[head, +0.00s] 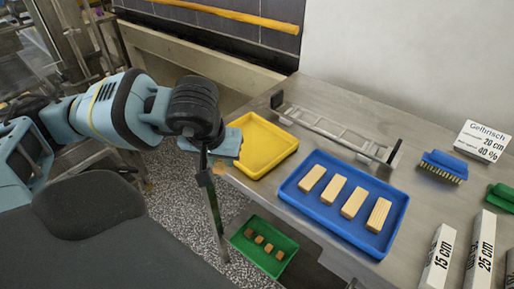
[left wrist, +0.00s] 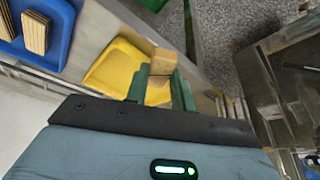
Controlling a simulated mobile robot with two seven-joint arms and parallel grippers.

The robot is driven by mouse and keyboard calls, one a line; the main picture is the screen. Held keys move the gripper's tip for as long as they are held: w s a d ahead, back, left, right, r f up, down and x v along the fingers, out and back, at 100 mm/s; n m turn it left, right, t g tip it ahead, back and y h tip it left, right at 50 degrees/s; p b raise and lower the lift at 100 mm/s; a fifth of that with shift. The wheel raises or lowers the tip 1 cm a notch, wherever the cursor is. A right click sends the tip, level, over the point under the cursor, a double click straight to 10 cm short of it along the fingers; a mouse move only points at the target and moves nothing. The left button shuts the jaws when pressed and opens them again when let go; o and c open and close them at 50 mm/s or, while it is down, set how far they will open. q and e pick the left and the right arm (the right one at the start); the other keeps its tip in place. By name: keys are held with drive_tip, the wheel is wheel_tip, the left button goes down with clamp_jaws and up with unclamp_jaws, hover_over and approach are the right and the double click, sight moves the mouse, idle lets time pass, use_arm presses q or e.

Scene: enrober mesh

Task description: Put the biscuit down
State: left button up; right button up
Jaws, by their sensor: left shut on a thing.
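My left gripper (head: 216,168) is beside the near left corner of the yellow tray (head: 262,146), by the table's edge. In the left wrist view its two green fingers (left wrist: 162,88) are shut on a tan biscuit (left wrist: 163,61), which sticks out past the fingertips. The yellow tray (left wrist: 112,66) shows behind and left of the biscuit there, and it looks empty. In the head view the biscuit is mostly hidden by the gripper. More biscuits (head: 352,203) lie in a row in the blue tray (head: 290,194). My right gripper is not in view.
A metal rack (head: 330,130) stands behind the trays. A blue brush (head: 443,166), a sign (head: 482,141) and white length blocks (head: 438,258) are at the right. A green crate (head: 243,243) with several small brown pieces sits below the table's edge.

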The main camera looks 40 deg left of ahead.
use_arm(q)
drive_tip(key=a+f+n, duration=0.1)
drive_tip(key=a+n, duration=0.1)
drive_tip(key=a, duration=0.2)
approach(253, 143)
drive_tip(key=shift+w+a+f+y, duration=0.2)
drive_tip(key=shift+w+f, duration=0.1)
drive_tip(key=shift+f, duration=0.2)
drive_tip(key=shift+w+a+f+y, duration=0.2)
drive_tip(key=shift+w+f, duration=0.1)
drive_tip(key=shift+f, duration=0.2)
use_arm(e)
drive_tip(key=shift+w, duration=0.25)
use_arm(q)
drive_tip(key=shift+w, duration=0.2)
drive_tip(key=shift+w+d+f+p, duration=0.1)
drive_tip(key=shift+w+f+p, duration=0.05)
drive_tip(key=shift+f+p, duration=0.15)
wheel_tip(253, 143, down, 3)
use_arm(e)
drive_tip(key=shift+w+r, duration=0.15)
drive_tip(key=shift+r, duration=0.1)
